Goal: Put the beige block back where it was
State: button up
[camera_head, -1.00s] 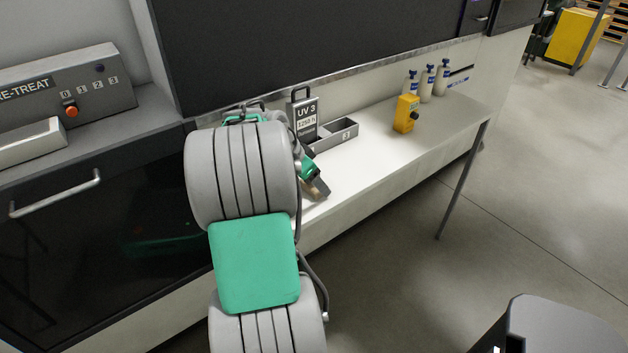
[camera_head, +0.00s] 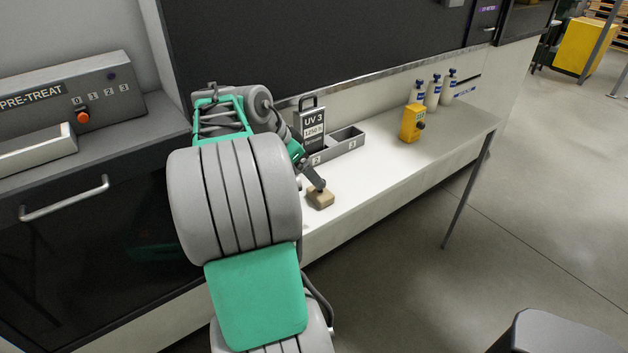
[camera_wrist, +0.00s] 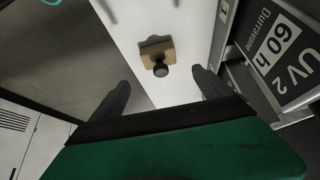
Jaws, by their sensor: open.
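The beige block (camera_head: 320,199) sits on the white bench (camera_head: 375,177), near its front edge. In the wrist view the block (camera_wrist: 152,52) has a dark round knob (camera_wrist: 160,70) on top. My gripper (camera_head: 310,179) is just above and behind the block in the head view. In the wrist view its two dark fingers (camera_wrist: 163,88) are spread wide with nothing between them. The block lies beyond the fingertips, apart from them. My arm hides part of the bench to the left.
A UV 2 label (camera_wrist: 280,55) is close on the right in the wrist view. A yellow device (camera_head: 413,123) and white bottles (camera_head: 433,93) stand further right. Bench between is clear.

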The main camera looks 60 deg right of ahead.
jog(key=w+a+n+t+y, duration=0.1)
jog(key=w+a+n+t, duration=0.1)
jog(key=w+a+n, duration=0.5)
jog(key=w+a+n+t, duration=0.2)
jog(key=w+a+n, duration=0.15)
jog(key=a, duration=0.85)
jog(key=s+a+f+n+y, duration=0.1)
jog(key=a+n, duration=0.3)
jog(key=a, duration=0.4)
jog(key=s+a+f+n+t+y, duration=0.1)
jog(key=a+f+n+y, duration=0.1)
jog(key=a+n, duration=0.3)
jog(key=s+a+f+n+y, duration=0.1)
jog(key=s+a+f+n, duration=0.1)
jog(key=a, duration=1)
jog(key=shift+a+f+n+t, duration=0.3)
jog(key=shift+a+f+n, duration=0.1)
jog(key=shift+f+n, duration=0.65)
